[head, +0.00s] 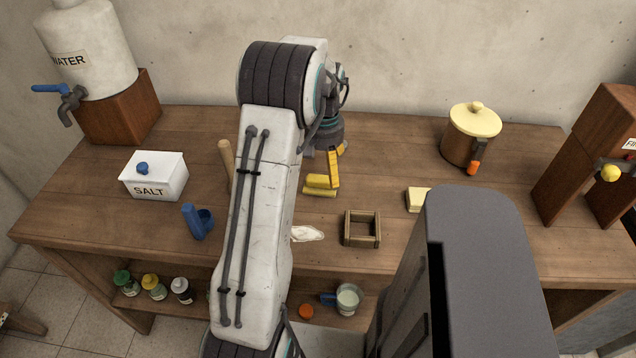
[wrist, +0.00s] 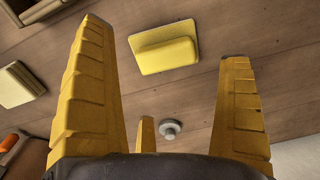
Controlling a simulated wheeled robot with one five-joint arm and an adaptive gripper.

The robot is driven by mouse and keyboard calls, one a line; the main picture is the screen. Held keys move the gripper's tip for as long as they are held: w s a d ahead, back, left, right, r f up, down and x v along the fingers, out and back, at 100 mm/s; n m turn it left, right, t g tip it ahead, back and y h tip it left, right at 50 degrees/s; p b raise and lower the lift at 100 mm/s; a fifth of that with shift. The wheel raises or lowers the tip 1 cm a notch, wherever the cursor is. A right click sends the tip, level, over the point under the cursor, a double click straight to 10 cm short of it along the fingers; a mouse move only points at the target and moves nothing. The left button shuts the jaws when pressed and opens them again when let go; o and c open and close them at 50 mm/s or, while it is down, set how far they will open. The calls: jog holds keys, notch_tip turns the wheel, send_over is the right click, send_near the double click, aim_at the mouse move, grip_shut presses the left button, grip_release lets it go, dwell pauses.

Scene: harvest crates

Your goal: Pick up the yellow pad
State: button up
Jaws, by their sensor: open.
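The yellow pad (head: 320,182) lies on the wooden table, with a raised block on a wider flat base. In the wrist view the yellow pad (wrist: 165,54) shows whole, between and beyond the two fingers. My gripper (head: 336,170) has yellow fingers, points down just behind and to the right of the pad, and is open and empty. In the wrist view my gripper (wrist: 166,85) has its fingers wide apart on either side of the pad. The head view does not show clearly how high the fingertips are above the table.
A pale block (head: 416,199) and a wooden frame (head: 361,241) lie to the right. A white cloth (head: 308,234) lies in front, partly behind my arm. A lidded pot (head: 466,147) stands back right. A grey knob-like thing (wrist: 170,129) is near the fingers. A salt box (head: 154,174) is left.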

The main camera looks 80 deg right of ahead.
aim_at(320, 178)
jog(key=shift+w+f, duration=0.2)
jog(key=shift+f, duration=1.05)
jog(key=shift+w+f, duration=0.15)
jog(key=shift+f, duration=1.05)
jog(key=shift+c, duration=0.5)
jog(key=c, duration=1.8)
